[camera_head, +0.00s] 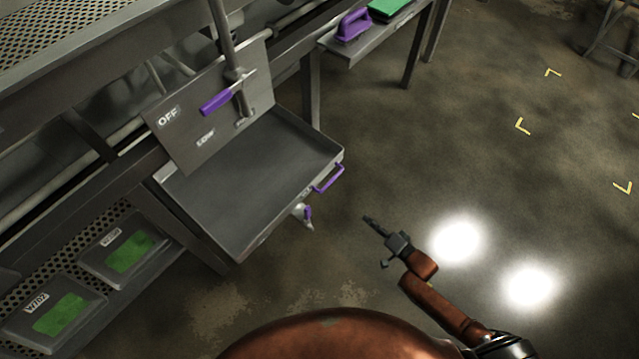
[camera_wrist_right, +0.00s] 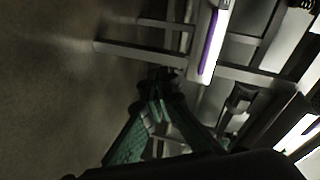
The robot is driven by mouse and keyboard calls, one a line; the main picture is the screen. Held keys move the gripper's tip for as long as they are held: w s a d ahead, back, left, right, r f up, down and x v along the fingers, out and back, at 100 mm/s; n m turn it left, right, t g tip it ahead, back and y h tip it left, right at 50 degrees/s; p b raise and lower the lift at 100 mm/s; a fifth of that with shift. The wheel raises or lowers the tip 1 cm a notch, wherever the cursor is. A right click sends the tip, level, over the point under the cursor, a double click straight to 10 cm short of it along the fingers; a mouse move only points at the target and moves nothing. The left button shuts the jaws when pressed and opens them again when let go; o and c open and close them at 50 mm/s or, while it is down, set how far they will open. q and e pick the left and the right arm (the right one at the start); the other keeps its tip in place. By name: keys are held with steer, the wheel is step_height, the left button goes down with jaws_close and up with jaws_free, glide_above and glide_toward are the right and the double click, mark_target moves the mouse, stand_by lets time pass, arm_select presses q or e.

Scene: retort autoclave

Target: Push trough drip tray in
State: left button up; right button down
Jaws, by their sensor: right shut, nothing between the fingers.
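The trough drip tray (camera_head: 240,185) is a grey, shallow, open tray that sticks out from under the bench frame in the head view. A purple handle (camera_head: 329,179) is on its outer front edge. My right gripper (camera_head: 372,222) is shut and empty, in the air to the right of the tray and apart from the handle. In the right wrist view, my gripper fingers (camera_wrist_right: 158,112) are together, and a purple bar (camera_wrist_right: 212,45), likely the handle, lies beyond them. My left gripper is not in view.
A panel marked OFF and LOW (camera_head: 205,110) with a purple lever (camera_head: 222,99) stands above the tray. A small spout with a purple part (camera_head: 307,213) hangs under its front edge. Grey boxes with green labels (camera_head: 125,250) sit at lower left.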

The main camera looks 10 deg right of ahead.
steer(key=w+a+r+m+t+y+b, duration=0.1)
steer(key=w+a+r+m+y+b, duration=0.2)
steer(key=a+r, duration=0.4)
arm_select(q)
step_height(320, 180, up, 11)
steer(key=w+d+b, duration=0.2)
steer(key=b, duration=0.2)
arm_select(e)
steer(key=y, duration=0.1)
glide_toward(314, 181)
steer(key=shift+n, duration=0.4)
steer(key=b+x, duration=0.1)
steer(key=x, duration=0.5)
steer(key=shift+f+b, duration=0.15)
steer(key=shift+b, duration=0.2)
steer(key=shift+w+a, duration=0.25)
steer(key=shift+w, duration=0.05)
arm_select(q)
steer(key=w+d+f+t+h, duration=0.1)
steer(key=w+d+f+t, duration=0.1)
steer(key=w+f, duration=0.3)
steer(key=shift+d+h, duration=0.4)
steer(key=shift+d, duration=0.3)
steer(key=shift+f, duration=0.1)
arm_select(e)
steer(key=shift+w, duration=0.1)
